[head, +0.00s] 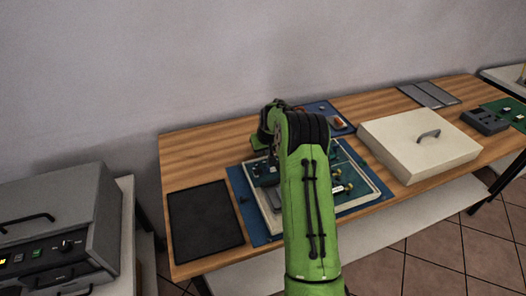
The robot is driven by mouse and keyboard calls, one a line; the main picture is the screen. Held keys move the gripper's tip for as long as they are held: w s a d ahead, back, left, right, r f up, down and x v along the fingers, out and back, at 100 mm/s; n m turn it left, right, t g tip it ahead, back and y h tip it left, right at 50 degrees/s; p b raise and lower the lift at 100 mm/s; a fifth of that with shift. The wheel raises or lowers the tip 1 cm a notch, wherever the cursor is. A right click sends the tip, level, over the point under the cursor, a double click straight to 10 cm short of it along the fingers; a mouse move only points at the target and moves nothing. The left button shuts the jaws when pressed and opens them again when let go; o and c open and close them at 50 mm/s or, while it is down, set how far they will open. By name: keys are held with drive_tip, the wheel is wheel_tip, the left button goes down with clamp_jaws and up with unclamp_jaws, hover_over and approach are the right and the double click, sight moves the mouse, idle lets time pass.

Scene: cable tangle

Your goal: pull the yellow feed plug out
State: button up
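A pale-framed board with a dark green face (377,192) lies on a blue mat (240,190) on the wooden table. Several small parts sit on it, with tiny yellowish spots right of my arm. I cannot tell which, if any, is the yellow feed plug. My green arm reaches over the board and hides its middle. The wrist bends down above the board's back left part. My gripper's fingers cannot be made out there, nor whether they hold anything.
A black mat (205,218) lies left of the board. A cream box lid with a handle (418,145) is to the right. A blue tray with small parts (325,112) is behind. A grey machine (55,228) stands far left. Grey plates (430,94) lie at the back right.

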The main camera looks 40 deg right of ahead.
clamp_jaws()
drive_tip(key=shift+w+d+p, duration=0.2)
drive_tip(key=shift+w+p, duration=0.3)
drive_tip(key=shift+w, duration=0.3)
drive_tip(key=o, duration=0.7)
unclamp_jaws()
drive_tip(key=shift+w, duration=0.15)
drive_tip(key=shift+o, duration=0.2)
drive_tip(key=p+v, duration=0.2)
drive_tip(key=v, duration=1.3)
drive_tip(key=shift+r+p, duration=0.3)
drive_tip(key=shift+r, duration=0.05)
